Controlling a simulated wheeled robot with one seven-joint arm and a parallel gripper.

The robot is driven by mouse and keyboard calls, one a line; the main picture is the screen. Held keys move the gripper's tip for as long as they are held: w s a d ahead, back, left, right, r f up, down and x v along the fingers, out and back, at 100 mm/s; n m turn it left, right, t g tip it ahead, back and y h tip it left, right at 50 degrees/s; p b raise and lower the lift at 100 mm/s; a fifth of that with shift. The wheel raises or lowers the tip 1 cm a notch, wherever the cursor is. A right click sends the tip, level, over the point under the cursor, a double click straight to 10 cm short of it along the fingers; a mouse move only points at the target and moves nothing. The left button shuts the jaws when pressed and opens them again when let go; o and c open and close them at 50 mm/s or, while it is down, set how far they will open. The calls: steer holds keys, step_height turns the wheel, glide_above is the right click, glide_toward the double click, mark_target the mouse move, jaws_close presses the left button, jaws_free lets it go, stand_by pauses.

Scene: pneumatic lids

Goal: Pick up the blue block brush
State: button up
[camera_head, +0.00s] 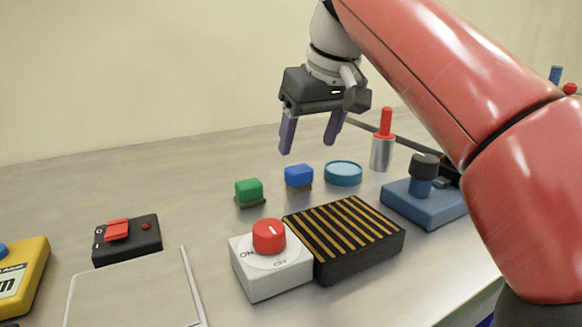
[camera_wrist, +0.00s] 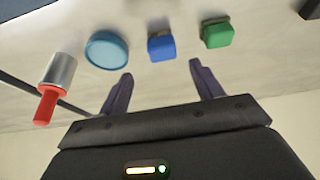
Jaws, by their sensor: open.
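The blue block brush (camera_head: 299,175) stands on the table with its bristles down, between a green block brush (camera_head: 249,190) and a round blue lidded disc (camera_head: 343,173). My gripper (camera_head: 310,148) is open and empty, with two purple fingers pointing down, above and a little behind the blue brush in the head view. In the wrist view the blue brush (camera_wrist: 162,46) lies beyond the gap between the open fingertips (camera_wrist: 160,75), apart from them. The green brush (camera_wrist: 217,33) and the blue disc (camera_wrist: 106,50) are on either side of it.
A grey cylinder with a red top (camera_head: 382,150) stands right of the disc. A blue base with a black knob (camera_head: 425,200) is further right. In front are a black striped block (camera_head: 345,240) and a white box with a red dial (camera_head: 270,262). The table behind the brushes is clear.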

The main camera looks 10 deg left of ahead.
mark_target(299, 168)
steer(key=x, duration=0.2)
steer(key=b+x, duration=0.1)
steer(key=x, duration=0.2)
steer(key=b+x, duration=0.1)
steer(key=x, duration=0.1)
steer(key=shift+s+a+f, duration=0.1)
steer(key=shift+s+f, duration=0.1)
steer(key=shift+f, duration=0.1)
steer(key=c, duration=1.1)
steer(key=shift+o, duration=0.2)
steer(key=shift+r, duration=0.15)
step_height(299, 168, up, 8)
steer(key=shift+a+f+p, duration=0.1)
steer(key=shift+f+p, duration=0.1)
steer(key=shift+p, duration=1.05)
steer(key=shift+r, duration=1.05)
